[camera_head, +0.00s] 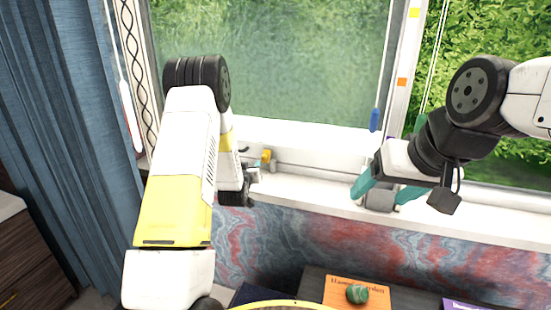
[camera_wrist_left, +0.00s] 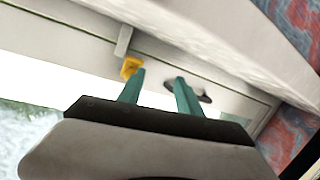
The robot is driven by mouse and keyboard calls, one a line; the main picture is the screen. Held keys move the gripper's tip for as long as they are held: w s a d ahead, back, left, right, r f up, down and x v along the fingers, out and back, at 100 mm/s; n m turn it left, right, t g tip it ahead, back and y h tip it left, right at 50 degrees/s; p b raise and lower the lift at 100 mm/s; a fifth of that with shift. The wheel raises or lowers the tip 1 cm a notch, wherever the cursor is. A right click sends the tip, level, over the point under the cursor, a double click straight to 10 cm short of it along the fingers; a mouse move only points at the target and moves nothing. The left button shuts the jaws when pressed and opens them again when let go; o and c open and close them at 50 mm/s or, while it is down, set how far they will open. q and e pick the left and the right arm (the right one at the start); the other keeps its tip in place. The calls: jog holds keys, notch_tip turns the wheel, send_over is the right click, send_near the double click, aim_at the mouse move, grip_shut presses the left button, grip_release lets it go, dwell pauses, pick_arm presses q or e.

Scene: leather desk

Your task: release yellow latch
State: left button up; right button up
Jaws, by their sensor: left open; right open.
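The yellow latch (camera_head: 266,156) sits low on the white window frame, just right of my left forearm in the head view. In the left wrist view the yellow latch (camera_wrist_left: 130,67) is at the tip of the left-hand finger. It looks touching or very close; I cannot tell which. My left gripper (camera_wrist_left: 158,76) is open, its two green fingers apart and pointing at the frame. In the head view my left gripper (camera_head: 255,166) is partly hidden by its own arm. My right gripper (camera_head: 385,191) is open near the sill at the right, fingers apart.
A dark fitting (camera_wrist_left: 201,92) lies by the right-hand finger in the wrist view. A blue cord pull (camera_head: 374,120) hangs by the window. Blue curtains (camera_head: 70,130) are at left. An orange book (camera_head: 340,284) with a green stone (camera_head: 357,294) lies below the sill.

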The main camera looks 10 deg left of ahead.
aim_at(264, 158)
pick_arm(q)
jog(key=s+d+t, duration=0.1)
jog(key=d, duration=0.1)
jog(key=s+d+r+m+t+h, duration=0.1)
jog(key=s, duration=0.1)
jog(key=shift+s+d+h, duration=0.25)
jog(key=shift+d+h, duration=0.05)
jog(key=shift+d, duration=0.05)
jog(key=w, duration=0.7)
jog(key=shift+w+d+r, duration=0.15)
jog(key=shift+w+d, duration=0.2)
jog(key=shift+d, duration=0.05)
grip_shut()
